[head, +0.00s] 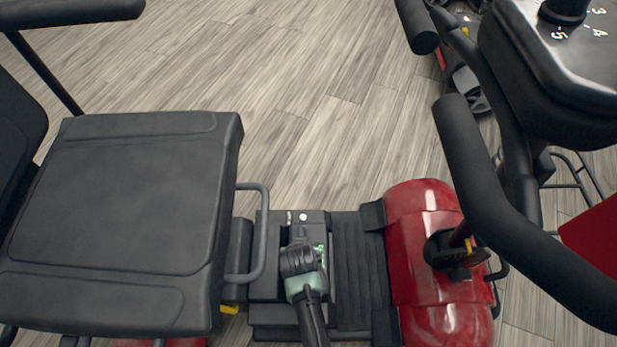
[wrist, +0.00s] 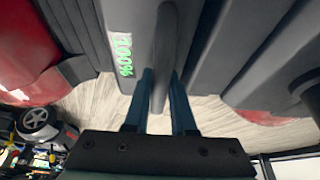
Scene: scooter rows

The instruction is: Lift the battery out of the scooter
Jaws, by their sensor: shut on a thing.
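The battery (head: 305,222) is a dark grey box on the scooter's deck, between the seat post side and the ribbed footboard. Its green display reads 100% in the wrist view (wrist: 125,53). A grey bar handle (wrist: 166,40) runs along the battery. My gripper (head: 303,264) is over the battery in the head view. In the wrist view my gripper (wrist: 162,82) has one finger on each side of the handle and is shut on it. The red scooter (head: 425,225) stands around the battery. I cannot tell whether the battery's base is clear of the deck.
The black seat (head: 115,220) is at the left, with a grey loop bar (head: 262,235) close to the battery. The handlebar (head: 470,160) and dark console (head: 560,70) hang over the right. Another scooter (head: 465,75) stands behind. Wooden floor (head: 300,90) is clear beyond.

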